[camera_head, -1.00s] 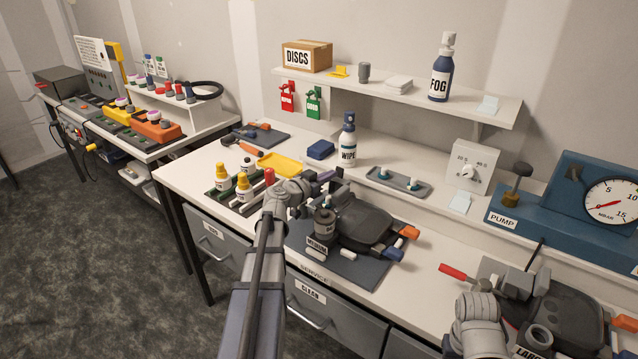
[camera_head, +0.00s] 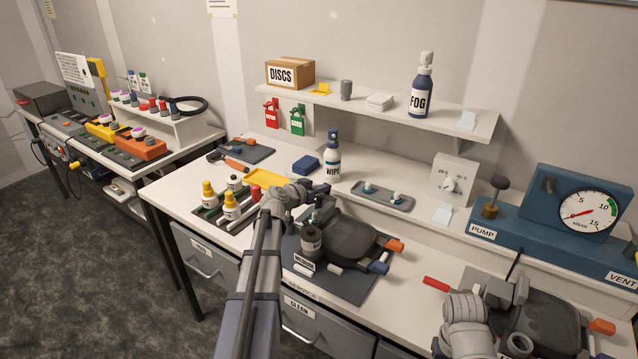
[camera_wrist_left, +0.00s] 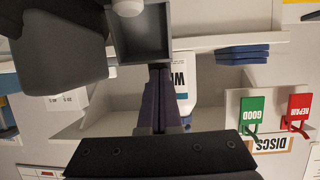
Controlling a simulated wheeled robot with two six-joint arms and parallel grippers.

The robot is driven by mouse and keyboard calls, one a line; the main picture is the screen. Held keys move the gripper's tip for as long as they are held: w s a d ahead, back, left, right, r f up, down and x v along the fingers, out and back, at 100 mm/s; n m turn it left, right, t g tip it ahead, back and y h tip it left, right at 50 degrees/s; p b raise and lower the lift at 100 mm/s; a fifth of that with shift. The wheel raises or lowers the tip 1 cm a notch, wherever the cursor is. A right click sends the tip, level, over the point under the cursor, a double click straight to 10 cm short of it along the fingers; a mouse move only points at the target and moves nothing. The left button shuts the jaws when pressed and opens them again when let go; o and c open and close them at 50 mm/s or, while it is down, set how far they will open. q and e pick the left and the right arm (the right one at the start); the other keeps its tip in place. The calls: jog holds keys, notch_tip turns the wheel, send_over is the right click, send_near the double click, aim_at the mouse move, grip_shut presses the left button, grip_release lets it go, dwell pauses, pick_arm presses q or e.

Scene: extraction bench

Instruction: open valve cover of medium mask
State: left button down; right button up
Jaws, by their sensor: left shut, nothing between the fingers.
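The medium mask (camera_head: 352,236) lies on a dark service mat in the head view. It is dark grey, with a round canister-like port (camera_head: 312,240) and orange and blue strap ends. My left gripper (camera_head: 323,188) is shut and empty, just behind and above the mask's left end. In the left wrist view its dark fingers (camera_wrist_left: 160,98) are together beside a hollow square grey housing (camera_wrist_left: 140,38) with a pale round knob. I cannot tell the cover's exact position; my gripper and arm partly hide the area. My right arm is at the lower right; its fingertips are unclear.
A large mask (camera_head: 545,318) lies at the right front. A WIPE bottle (camera_head: 332,158) and a grey tray (camera_head: 384,197) stand behind the medium mask. Yellow-capped bottles (camera_head: 208,194) stand left of my left arm. The blue pump (camera_head: 540,210) is at the right.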

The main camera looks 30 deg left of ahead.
pick_arm(q)
jog(key=shift+w+r+g, duration=0.1)
jog(key=shift+w+g, duration=0.2)
jog(key=shift+w, duration=0.05)
jog(key=shift+w+f, duration=0.4)
jog(key=shift+f, duration=0.05)
pick_arm(e)
jog(key=shift+r, duration=0.35)
pick_arm(q)
jog(key=shift+s, duration=0.2)
jog(key=shift+s+r, duration=0.1)
jog(key=shift+s, duration=0.55)
pick_arm(e)
jog(key=shift+r, duration=0.1)
